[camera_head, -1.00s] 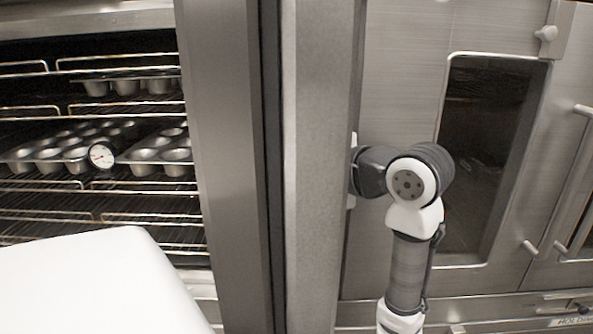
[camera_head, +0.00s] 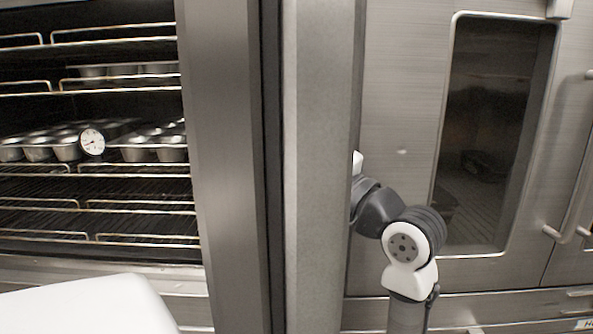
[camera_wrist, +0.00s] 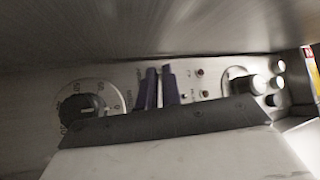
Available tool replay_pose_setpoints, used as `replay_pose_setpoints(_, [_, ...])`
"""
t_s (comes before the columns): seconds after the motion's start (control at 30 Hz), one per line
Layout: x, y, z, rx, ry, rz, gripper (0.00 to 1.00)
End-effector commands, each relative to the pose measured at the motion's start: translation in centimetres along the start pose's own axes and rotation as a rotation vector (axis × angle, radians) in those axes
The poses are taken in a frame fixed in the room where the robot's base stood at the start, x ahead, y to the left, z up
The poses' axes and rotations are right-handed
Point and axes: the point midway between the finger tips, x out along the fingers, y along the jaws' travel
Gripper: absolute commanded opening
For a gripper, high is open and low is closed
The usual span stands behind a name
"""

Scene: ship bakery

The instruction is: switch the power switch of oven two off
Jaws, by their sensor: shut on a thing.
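In the wrist view, a metal control panel (camera_wrist: 30,115) carries a black dial (camera_wrist: 88,108) on the left. My gripper (camera_wrist: 161,86) shows there as two dark purple fingers close together in front of the panel, right of the dial. It is shut on a small part between the fingers, apparently the power switch, which the fingers mostly hide. Its on or off position cannot be read. In the head view my arm bends behind the metal post (camera_head: 318,170), and the gripper is hidden.
Small indicator lights (camera_wrist: 200,72) and several pale round knobs (camera_wrist: 258,84) sit right of the fingers. A metal overhang (camera_wrist: 150,25) lies above the panel. In the head view, an open oven rack holds muffin tins (camera_head: 40,149) and a round thermometer (camera_head: 92,142). A windowed door (camera_head: 490,130) is on the right.

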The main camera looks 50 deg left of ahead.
Motion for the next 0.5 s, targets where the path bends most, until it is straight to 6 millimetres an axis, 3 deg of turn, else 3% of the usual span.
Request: replay_pose_setpoints(0.5, [0.01, 0.44, 0.05, -0.062, -0.003, -0.061, 0.00])
